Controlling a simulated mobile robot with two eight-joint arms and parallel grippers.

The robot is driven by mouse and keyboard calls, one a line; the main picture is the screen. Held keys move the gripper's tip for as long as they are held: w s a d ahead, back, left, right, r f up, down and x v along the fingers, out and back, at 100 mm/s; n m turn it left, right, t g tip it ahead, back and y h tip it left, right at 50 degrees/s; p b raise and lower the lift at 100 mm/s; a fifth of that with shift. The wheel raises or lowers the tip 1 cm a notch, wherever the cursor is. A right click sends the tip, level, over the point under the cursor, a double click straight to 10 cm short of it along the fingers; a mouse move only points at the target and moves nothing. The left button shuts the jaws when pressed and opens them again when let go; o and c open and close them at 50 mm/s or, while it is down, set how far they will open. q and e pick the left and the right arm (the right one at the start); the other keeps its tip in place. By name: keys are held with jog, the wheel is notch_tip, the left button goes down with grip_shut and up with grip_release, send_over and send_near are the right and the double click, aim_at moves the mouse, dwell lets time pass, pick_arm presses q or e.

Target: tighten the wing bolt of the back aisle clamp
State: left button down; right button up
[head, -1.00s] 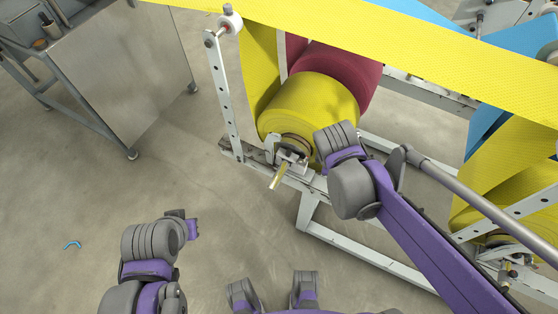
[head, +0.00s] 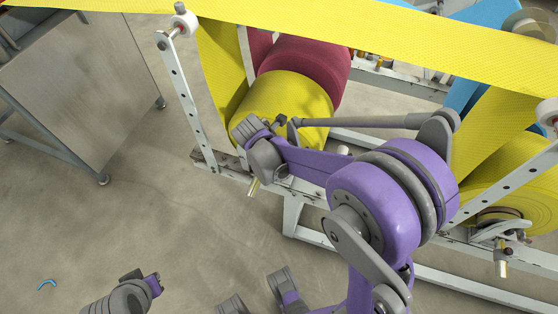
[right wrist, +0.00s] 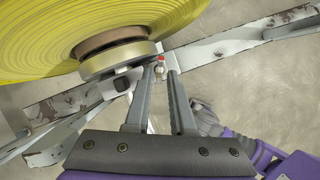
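In the head view, the clamp beside the large yellow roll (head: 290,100) is mostly hidden behind my right wrist; a brass piece (head: 253,187) shows below it. In the right wrist view, the clamp's pale metal (right wrist: 122,84) sits below the roll's brown core. A small part with a red tip (right wrist: 160,66), possibly the wing bolt, lies at the fingertips of my right gripper (right wrist: 164,73). Those fingers are apart; I cannot tell whether they touch it. My left gripper (head: 150,284) is low at the left, away from the clamp; its fingers are not clear.
A white frame (head: 190,100) with a holed upright holds the rolls. A second yellow roll (head: 515,185) and another clamp with a brass piece (head: 501,268) are at the right. A metal cabinet (head: 80,80) stands at the left. Open floor (head: 150,220) lies between.

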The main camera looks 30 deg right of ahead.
jog(key=shift+x, duration=1.35)
grip_shut()
